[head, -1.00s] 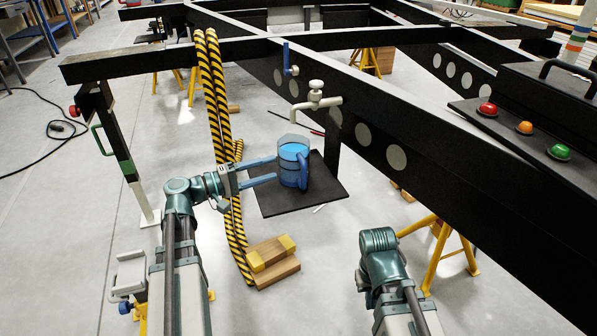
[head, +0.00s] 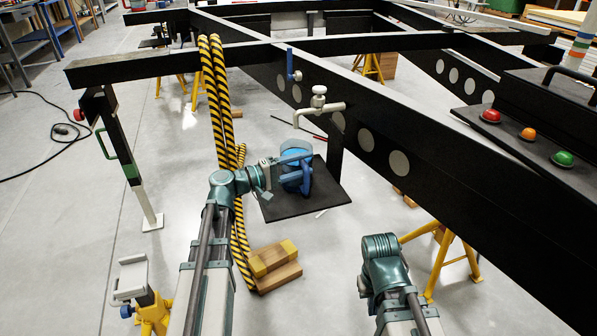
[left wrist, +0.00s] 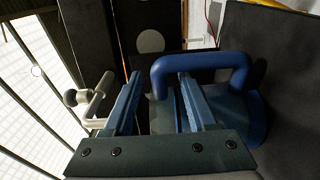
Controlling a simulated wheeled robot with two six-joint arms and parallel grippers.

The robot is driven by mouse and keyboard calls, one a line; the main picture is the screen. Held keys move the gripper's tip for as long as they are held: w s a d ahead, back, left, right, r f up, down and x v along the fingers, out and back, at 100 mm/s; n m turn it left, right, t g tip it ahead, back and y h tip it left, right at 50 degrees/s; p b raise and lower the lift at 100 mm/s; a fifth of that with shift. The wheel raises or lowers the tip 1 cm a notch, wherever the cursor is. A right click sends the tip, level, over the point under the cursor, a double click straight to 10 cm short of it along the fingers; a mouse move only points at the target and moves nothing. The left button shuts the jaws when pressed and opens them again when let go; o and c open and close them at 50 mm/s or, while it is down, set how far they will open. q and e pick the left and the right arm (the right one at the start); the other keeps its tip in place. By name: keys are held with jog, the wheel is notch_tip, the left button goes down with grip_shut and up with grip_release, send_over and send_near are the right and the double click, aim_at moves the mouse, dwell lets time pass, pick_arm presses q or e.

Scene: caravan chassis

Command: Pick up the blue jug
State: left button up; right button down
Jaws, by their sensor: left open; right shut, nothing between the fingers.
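My left gripper (head: 292,166) is open and at the jug from the left. In the left wrist view the jug's blue handle (left wrist: 212,62) arches behind the right-hand finger, and one end of it shows between the two fingers.
The black chassis beam (head: 400,125) runs just behind the tap. Striped yellow-black hoses (head: 213,100) hang behind my left arm. Wooden blocks (head: 272,266) lie on the floor before the mat. A black box with coloured buttons (head: 528,133) is at the right.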

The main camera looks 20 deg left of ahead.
pick_arm(q)
jog(key=x, duration=0.3)
jog(key=shift+w+d, duration=0.1)
jog(key=shift+w, duration=0.1)
grip_shut()
dwell(1.2)
